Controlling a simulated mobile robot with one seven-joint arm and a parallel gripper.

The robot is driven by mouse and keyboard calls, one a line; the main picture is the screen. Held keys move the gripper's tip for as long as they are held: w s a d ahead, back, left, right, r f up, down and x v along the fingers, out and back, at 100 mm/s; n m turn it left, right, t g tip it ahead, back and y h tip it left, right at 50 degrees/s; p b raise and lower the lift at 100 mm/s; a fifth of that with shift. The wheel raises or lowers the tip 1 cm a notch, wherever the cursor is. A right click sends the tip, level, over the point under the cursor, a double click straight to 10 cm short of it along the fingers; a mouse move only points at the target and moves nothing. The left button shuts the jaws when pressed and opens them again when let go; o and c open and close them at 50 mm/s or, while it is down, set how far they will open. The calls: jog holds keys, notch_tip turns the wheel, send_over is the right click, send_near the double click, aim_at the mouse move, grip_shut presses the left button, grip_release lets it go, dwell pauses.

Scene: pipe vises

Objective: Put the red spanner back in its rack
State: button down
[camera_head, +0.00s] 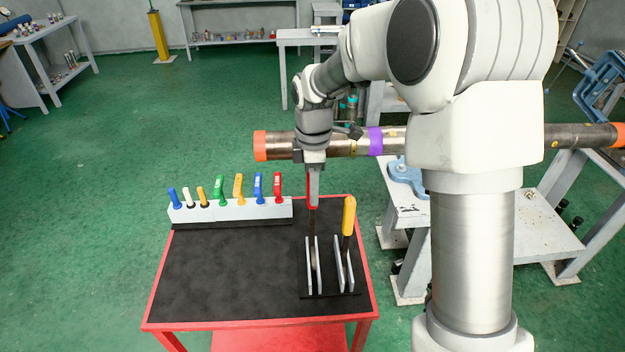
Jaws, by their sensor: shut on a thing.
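The red spanner (312,215) is upright, its red handle partly hidden by my gripper (313,200). My gripper points down and is shut on that handle. The spanner's dark shaft runs down to the left pair of upright grey plates of the rack (308,268). Its lower end appears to be between these plates; I cannot tell whether it touches the bottom. A yellow-handled spanner (349,217) stands in the right pair of plates. The rack is on the right part of a red cart (220,262) with a black top.
A white holder (232,211) with several coloured-handled tools stands along the cart's back left. A long pipe (290,146) with orange ends runs behind my gripper. A grey bench (405,215) stands right of the cart. The cart's left and middle top is clear.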

aim_at(314, 218)
jog(key=shift+d+r+p, duration=0.1)
jog(key=shift+r+p, duration=0.05)
jog(key=shift+p, duration=0.15)
jog(key=shift+f+b, duration=0.75)
jog(key=shift+f, duration=0.45)
jog(key=shift+f+b, duration=0.3)
jog(key=shift+f, duration=0.15)
jog(key=shift+f+b, duration=1.95)
jog(key=shift+f, duration=1.25)
dwell(2.3)
jog(key=shift+c, duration=2.3)
grip_release()
